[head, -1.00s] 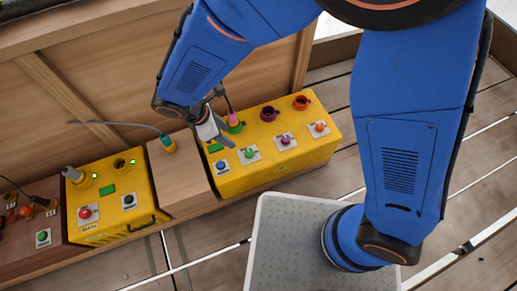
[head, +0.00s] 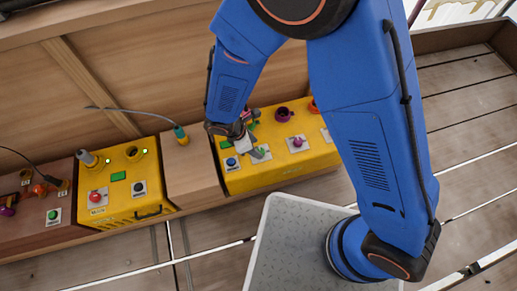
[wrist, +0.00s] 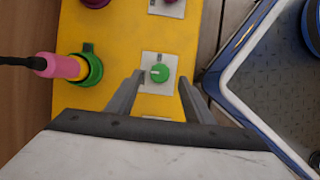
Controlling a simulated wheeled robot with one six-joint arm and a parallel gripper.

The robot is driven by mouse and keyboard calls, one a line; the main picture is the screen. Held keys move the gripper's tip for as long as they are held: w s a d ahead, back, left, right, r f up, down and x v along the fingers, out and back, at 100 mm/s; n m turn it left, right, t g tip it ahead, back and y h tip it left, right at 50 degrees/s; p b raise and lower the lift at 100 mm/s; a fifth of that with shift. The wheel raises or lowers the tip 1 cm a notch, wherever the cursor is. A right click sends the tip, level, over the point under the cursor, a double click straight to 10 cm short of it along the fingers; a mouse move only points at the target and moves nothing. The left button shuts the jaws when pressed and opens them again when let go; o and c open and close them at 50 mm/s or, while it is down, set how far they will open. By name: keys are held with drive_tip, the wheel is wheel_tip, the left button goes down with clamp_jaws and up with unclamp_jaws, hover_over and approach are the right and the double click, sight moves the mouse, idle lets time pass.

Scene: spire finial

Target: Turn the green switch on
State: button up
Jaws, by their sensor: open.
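The green switch (wrist: 159,73) is a round knob with a pale pointer mark, on a white plate (wrist: 155,87) on top of the yellow box. In the wrist view it sits between the fingertips of my gripper (wrist: 161,84), which is open with one finger on each side. Whether the fingers touch the knob cannot be told. In the head view, my gripper (head: 253,149) is over the front left of the yellow box (head: 270,180) and partly hides the switch (head: 263,152).
A pink plug (wrist: 58,65) sits in a green socket (wrist: 91,71) beside the switch. A blue button (head: 231,162) is to the left and a purple knob (head: 297,142) to the right. A wooden block (head: 195,180) separates this box from another yellow box (head: 125,207).

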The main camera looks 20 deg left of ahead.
sight(260, 151)
drive_tip(key=shift+x, duration=1.9)
drive_tip(key=c, duration=1)
drive_tip(key=shift+c, duration=0.2)
